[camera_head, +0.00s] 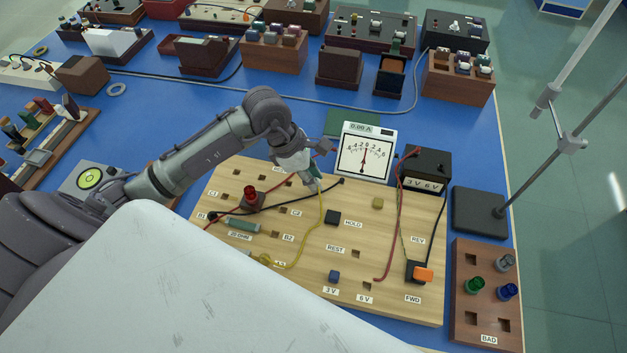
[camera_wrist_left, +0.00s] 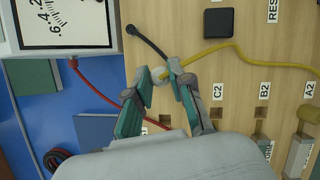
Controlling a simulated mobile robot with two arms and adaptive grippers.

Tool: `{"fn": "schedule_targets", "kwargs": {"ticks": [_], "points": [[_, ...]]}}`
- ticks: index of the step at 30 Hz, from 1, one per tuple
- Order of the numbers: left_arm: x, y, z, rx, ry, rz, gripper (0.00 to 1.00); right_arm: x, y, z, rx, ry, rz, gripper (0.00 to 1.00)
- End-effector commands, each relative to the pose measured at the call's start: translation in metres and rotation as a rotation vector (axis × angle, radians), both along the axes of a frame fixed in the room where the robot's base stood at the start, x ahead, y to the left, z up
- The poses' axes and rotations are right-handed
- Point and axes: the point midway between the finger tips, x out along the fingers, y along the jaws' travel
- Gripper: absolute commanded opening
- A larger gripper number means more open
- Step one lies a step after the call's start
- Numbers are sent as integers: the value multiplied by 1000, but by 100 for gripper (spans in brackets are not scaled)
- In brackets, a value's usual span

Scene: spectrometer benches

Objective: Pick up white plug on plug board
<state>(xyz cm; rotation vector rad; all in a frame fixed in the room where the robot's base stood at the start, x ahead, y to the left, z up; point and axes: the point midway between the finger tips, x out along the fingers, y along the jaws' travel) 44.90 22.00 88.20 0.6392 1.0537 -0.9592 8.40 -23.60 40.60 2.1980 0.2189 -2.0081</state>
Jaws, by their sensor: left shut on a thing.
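The wooden plug board (camera_head: 300,285) lies on the blue bench, with labels, sockets and cables on it. My left gripper (camera_head: 312,182) is over its back edge, near the meter. In the left wrist view, my left gripper (camera_wrist_left: 161,76) has its fingertips closed around a small white plug (camera_wrist_left: 158,73). A yellow cable (camera_wrist_left: 205,47) leads from the plug to the right. Whether the plug sits in a socket or is clear of the board cannot be told. The gripper hides most of it in the head view. My right gripper is not in view.
The meter (camera_head: 366,153) and a black battery box (camera_head: 426,170) stand just behind the board. A black cable end (camera_wrist_left: 131,30) lies close to the plug. A stand (camera_head: 480,212) and a block marked BAD (camera_head: 487,325) are at right.

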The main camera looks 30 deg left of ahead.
Motion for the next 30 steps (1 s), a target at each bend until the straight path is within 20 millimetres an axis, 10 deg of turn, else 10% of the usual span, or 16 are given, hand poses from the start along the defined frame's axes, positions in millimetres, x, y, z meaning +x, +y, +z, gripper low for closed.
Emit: {"fn": "schedule_targets", "kwargs": {"ticks": [4, 18, 30], "points": [[2, 1, 26, 5, -9, -1, 0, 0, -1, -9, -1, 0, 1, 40], [-84, -46, 82, 1, -5, -4, 0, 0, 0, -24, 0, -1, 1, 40], [-102, -56, 104, 1, -2, 0, 0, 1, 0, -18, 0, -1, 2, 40]]}}
